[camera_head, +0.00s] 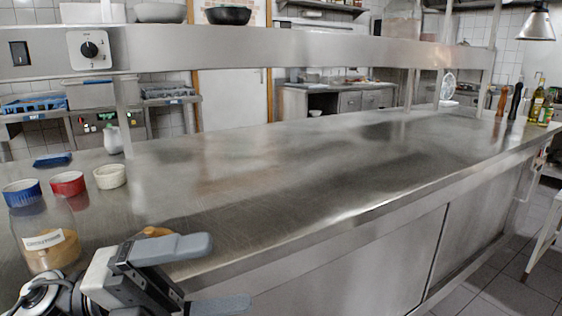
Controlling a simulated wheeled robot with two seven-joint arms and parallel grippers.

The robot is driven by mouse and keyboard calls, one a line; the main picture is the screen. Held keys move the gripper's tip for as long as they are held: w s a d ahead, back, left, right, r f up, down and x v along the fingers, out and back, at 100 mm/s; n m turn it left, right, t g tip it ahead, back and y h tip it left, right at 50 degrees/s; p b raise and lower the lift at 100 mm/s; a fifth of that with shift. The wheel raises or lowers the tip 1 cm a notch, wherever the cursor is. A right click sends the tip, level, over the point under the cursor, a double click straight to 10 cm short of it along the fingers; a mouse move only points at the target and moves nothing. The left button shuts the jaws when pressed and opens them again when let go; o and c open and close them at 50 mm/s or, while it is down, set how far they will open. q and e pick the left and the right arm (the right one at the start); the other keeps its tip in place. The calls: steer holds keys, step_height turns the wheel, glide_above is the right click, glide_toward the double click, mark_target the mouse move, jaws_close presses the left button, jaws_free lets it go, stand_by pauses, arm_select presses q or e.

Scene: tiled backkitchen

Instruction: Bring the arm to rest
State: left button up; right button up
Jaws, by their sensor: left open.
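My left gripper (212,275) is at the bottom left of the head view, by the front edge of the steel counter (290,190). Its two grey fingers are spread apart with nothing between them. The upper finger overlaps the counter edge in the picture; the lower one shows against the cabinet front. A small tan thing (155,231) shows just behind the gripper, partly hidden by it. My right gripper is not in view.
A labelled glass jar (43,242) stands close left of my gripper. Blue (22,193), red (68,184) and white (110,176) ramekins stand behind it. Bottles (537,104) stand at the far right end. The counter's middle is clear. A steel shelf (300,48) runs above.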

arm_select(q)
steer(key=w+a+f+n+t+y, duration=0.25)
steer(key=f+n+t+y, duration=0.25)
steer(key=n+t, duration=0.6)
steer(key=w+a+f+n+t+y, duration=0.2)
steer(key=w+f+n+t+y, duration=0.45)
steer(key=n, duration=0.95)
steer(key=s+f+n+g+y+p, duration=0.2)
steer(key=s+f+n, duration=0.3)
steer(key=f, duration=0.4)
steer(key=s+a+f+n+g+y+p, duration=0.1)
steer(key=s+f+n+g+y+p, duration=0.1)
steer(key=s+f+n+g, duration=0.3)
steer(key=s+f+y, duration=0.1)
steer(key=s+f, duration=0.2)
steer(key=f, duration=0.2)
steer(key=shift+s+a+y+p, duration=0.2)
steer(key=shift+a+y+p, duration=0.05)
steer(key=shift+y+p, duration=0.15)
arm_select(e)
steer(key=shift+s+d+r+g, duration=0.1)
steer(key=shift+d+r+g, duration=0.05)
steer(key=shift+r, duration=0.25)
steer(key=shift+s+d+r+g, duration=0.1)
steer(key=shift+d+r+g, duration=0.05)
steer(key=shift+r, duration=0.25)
